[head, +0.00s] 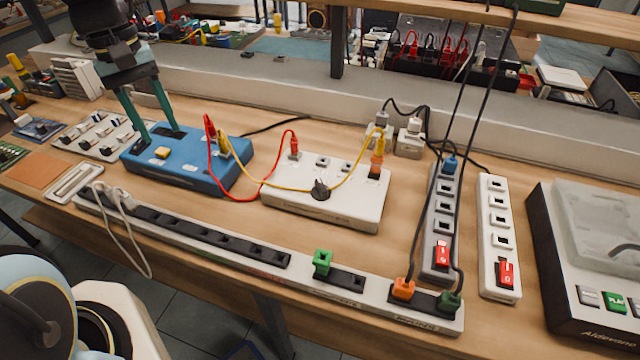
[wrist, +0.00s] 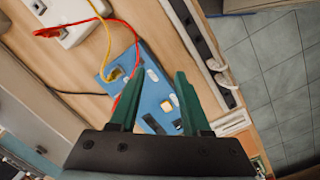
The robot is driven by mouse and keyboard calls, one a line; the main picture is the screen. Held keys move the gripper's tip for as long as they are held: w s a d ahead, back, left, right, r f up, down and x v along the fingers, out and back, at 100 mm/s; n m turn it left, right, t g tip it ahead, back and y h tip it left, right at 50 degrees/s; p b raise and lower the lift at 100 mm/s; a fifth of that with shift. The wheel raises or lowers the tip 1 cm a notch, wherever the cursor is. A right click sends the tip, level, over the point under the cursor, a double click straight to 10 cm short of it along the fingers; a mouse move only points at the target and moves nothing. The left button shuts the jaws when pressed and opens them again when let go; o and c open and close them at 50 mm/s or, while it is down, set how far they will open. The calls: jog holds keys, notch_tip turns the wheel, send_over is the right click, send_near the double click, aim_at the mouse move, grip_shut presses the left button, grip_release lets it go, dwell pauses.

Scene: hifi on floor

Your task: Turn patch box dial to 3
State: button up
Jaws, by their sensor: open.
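A blue box (head: 185,160) lies on the bench at left of centre, with a yellow square button (head: 161,152) and dark parts on top. It also shows in the wrist view (wrist: 136,62). A white box (head: 345,208) to its right carries a black round dial-like knob (head: 320,189). Red and yellow leads link the two boxes. I cannot read any dial marks. My gripper (head: 160,134) points down over the blue box's far left part, its teal fingers open. In the wrist view, the blue box shows between and beyond the fingers (wrist: 155,75). Contact cannot be told.
A long power strip (head: 215,234) with plugs runs along the front edge. Two shorter strips (head: 440,225) (head: 497,240) stand at right, beside a grey machine (head: 560,260). A switch panel (head: 100,135) lies left of the blue box. Leads arch above both boxes.

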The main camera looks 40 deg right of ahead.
jog(key=s+d+f+m+g+b, duration=0.15)
jog(key=s+d, duration=0.35)
jog(key=d, duration=0.7)
jog(key=g+y+b, duration=0.1)
jog(key=g+y, duration=0.1)
send_near(321, 184)
jog(key=shift+m+t, duration=0.25)
jog(key=x, duration=0.2)
jog(key=p+x, duration=0.1)
jog(key=x, duration=0.2)
jog(key=p+x, duration=0.1)
jog(key=x, duration=0.2)
jog(key=shift+s+a+f, duration=0.1)
jog(key=shift+s+f, duration=0.05)
jog(key=shift+s, duration=0.2)
grip_shut()
